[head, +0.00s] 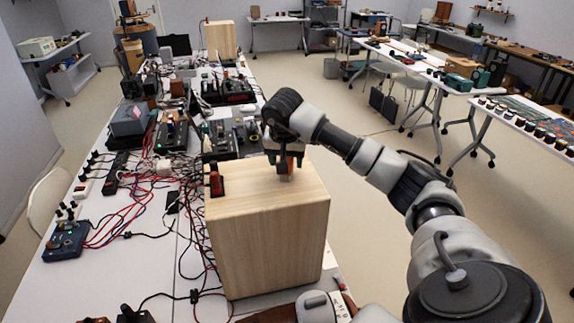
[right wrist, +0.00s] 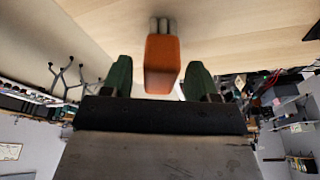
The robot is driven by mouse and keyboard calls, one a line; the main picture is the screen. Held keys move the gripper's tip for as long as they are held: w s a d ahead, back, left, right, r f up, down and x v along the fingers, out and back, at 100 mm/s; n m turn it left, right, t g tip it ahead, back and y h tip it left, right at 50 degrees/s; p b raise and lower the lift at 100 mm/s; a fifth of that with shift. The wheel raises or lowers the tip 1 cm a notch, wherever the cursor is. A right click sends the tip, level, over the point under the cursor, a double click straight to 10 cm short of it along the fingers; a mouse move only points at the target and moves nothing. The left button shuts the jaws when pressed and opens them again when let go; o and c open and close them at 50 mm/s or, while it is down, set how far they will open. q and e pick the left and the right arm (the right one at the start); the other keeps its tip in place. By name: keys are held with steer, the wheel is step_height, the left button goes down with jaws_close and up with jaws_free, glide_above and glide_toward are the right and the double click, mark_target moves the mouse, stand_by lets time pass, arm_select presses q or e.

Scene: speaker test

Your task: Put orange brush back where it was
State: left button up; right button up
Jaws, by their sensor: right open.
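The orange brush (right wrist: 162,65) stands on the light wooden speaker box (head: 265,240), with its pale grey end against the wooden top. In the head view the brush is mostly hidden by my right gripper (head: 286,160), which is over the box top. In the right wrist view the green fingers of my right gripper (right wrist: 160,82) are on both sides of the brush, with a gap on each side. The right gripper is open and not holding the brush. My left gripper is not in view.
A small red and black item (head: 216,183) stands at the box's left edge. Cables and electronic devices crowd the white table (head: 150,265) to the left. A second wooden box (head: 221,40) stands at the table's far end. Open floor lies right of the box.

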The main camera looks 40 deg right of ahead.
steer(key=b+v, duration=0.1)
steer(key=v, duration=0.8)
steer(key=shift+r, duration=0.4)
steer(key=shift+s+a, duration=0.1)
